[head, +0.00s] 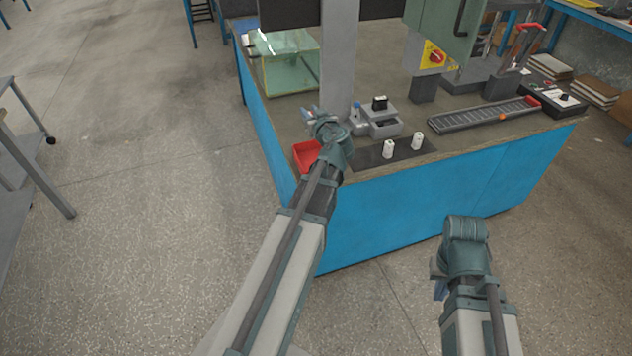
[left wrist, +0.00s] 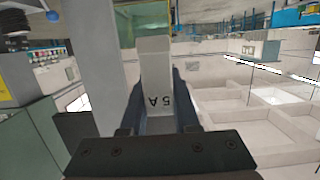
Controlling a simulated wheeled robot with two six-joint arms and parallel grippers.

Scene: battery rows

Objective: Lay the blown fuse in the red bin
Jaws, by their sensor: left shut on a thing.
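My left gripper (head: 310,114) is shut on a pale grey-white fuse (left wrist: 156,75) marked "5 A", which sits between the two fingers in the left wrist view. I cannot tell from its surface whether it is blown. In the head view the gripper is above the bench's left part, just beyond the red bin (head: 304,157). My left forearm hides the bin's right side. A grey fuse holder (head: 383,130) with a black-topped part stands right of the gripper. My right gripper (head: 438,281) is low in front of the bench; its fingers are mostly hidden.
Two white fuses (head: 388,149) stand upright on a dark mat (head: 405,157) near the bench's front edge. A grey post (head: 340,60) rises close behind my left gripper. A glass tank (head: 288,65) is at the back left, a long grey tray (head: 480,115) at the right.

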